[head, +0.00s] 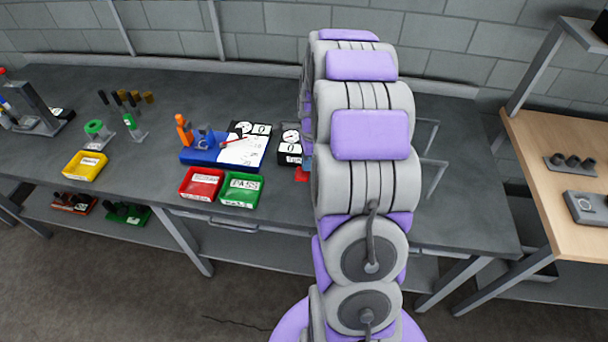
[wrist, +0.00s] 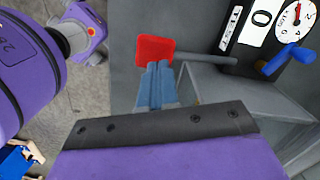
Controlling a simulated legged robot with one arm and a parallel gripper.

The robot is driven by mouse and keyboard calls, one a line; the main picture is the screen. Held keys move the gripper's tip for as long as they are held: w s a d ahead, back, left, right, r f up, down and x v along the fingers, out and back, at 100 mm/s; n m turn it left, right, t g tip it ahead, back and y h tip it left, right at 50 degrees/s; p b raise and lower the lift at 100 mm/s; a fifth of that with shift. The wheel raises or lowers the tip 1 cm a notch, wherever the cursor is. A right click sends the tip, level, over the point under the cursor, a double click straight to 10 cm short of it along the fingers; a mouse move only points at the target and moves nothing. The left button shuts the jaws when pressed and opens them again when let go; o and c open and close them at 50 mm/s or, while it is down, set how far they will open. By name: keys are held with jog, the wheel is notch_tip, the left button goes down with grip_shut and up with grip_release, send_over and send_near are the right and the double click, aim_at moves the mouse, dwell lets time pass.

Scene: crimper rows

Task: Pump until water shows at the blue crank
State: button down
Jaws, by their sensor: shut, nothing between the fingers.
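A red pad (wrist: 153,50) sits on the end of a grey bar (wrist: 210,59) that reaches to a dark box in the wrist view. It also shows in the head view (head: 302,174), partly behind my arm. My gripper (wrist: 159,68) has its blue fingers together with nothing between them. The fingertips overlap the pad's lower edge in the picture; I cannot tell if they touch. The blue crank (wrist: 288,61) is on the box at the right of the wrist view. No water shows at it. In the head view my arm hides the gripper.
A white dial (wrist: 298,22) with a red needle and a counter (wrist: 262,18) reading 0 are above the crank. Left on the dark bench (head: 300,212) are a red tray (head: 201,184), a green PASS tray (head: 242,190) and a yellow tray (head: 85,166). My arm blocks the bench middle.

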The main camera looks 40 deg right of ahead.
aim_at(306, 174)
jog(key=shift+a+f, duration=0.1)
jog(key=shift+f, duration=0.2)
jog(key=shift+a+r, duration=0.1)
jog(key=shift+a, duration=0.55)
jog(key=shift+d+f, duration=0.2)
jog(key=shift+f, duration=0.6)
jog(key=shift+d+f, duration=0.2)
jog(key=shift+f, duration=1.25)
